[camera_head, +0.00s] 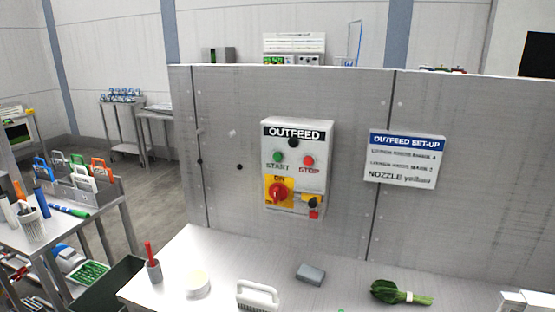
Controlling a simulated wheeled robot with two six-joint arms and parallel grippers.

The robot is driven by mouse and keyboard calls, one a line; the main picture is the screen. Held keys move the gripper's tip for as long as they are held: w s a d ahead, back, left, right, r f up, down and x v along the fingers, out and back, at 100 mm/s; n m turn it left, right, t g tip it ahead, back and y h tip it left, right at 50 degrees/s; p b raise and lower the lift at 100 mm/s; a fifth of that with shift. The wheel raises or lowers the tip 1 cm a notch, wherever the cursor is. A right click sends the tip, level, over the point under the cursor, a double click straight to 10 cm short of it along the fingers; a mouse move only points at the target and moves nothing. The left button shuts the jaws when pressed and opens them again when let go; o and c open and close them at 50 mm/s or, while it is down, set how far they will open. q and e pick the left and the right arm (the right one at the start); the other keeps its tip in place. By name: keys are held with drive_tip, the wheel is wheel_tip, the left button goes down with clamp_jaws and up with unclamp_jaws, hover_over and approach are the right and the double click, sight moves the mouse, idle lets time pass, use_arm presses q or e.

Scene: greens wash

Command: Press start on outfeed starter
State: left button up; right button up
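The outfeed starter (298,168) is a light grey box on the metal wall panel, labelled OUTFEED. Its green START button (278,157) is at the left and its red STOP button (308,161) at the right. A black knob or button (293,142) sits above them. Below is a red rotary handle (277,193) on a yellow plate. A small dark and red part, perhaps a padlock (313,205), hangs at the lower right. Neither of my grippers shows in the head view, and nothing covers the starter.
An OUTFEED SET-UP sign (405,158) hangs right of the starter. The table (225,265) below holds a brush (258,296), a grey block (311,274), tied greens (398,293) and a cup with a red stick (153,267). The space before the starter is clear.

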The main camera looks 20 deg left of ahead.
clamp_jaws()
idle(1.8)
